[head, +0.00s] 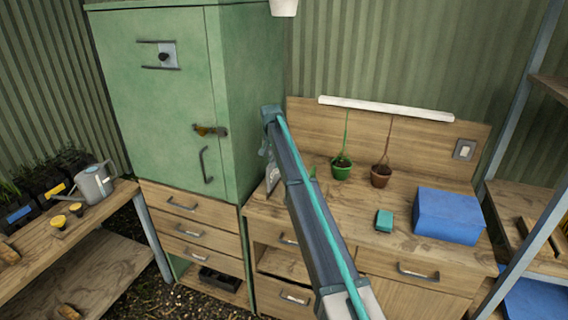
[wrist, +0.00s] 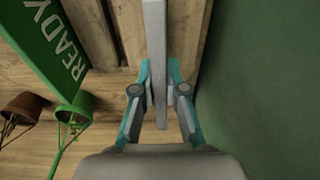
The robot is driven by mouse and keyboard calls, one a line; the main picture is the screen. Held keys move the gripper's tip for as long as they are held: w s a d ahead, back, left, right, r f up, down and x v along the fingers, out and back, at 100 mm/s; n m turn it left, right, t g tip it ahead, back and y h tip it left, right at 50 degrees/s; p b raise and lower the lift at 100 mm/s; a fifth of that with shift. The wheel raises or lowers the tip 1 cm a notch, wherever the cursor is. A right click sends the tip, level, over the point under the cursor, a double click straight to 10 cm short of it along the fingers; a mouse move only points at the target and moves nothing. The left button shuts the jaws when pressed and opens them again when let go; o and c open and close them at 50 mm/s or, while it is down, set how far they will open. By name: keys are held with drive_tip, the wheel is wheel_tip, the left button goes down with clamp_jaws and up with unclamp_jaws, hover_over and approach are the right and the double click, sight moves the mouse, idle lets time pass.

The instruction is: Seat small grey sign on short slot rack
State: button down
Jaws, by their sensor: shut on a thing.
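My gripper (wrist: 159,75) is shut on a thin light grey plate, the small grey sign (wrist: 155,35), seen almost edge-on in the wrist view. In the head view a grey sign face (head: 271,180) shows beside my arm, near the cabinet's side; my gripper is hidden there. Wooden strips with dark gaps (wrist: 186,35), possibly the short slot rack, lie beyond the sign in the wrist view. I cannot tell whether the sign touches them or sits in a slot.
A green READY sign (wrist: 62,55) stands close on the left, with a green pot (wrist: 75,112) and brown pot (wrist: 22,106). The green cabinet (head: 245,100) is close on the right in the wrist view. A blue box (head: 448,215) and teal block (head: 384,220) sit on the bench.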

sight(274, 170)
drive_tip(key=shift+f, duration=0.25)
drive_tip(key=shift+f+b, duration=0.65)
drive_tip(key=shift+f, duration=1)
drive_tip(key=shift+f, duration=0.2)
drive_tip(key=c, duration=1.1)
unclamp_jaws()
drive_tip(key=shift+c, duration=0.2)
drive_tip(key=r, duration=0.4)
drive_tip(key=s+r, duration=0.1)
drive_tip(key=r, duration=0.7)
drive_tip(key=shift+s+a, duration=0.2)
drive_tip(key=shift+a, duration=0.05)
drive_tip(key=shift+f, duration=0.1)
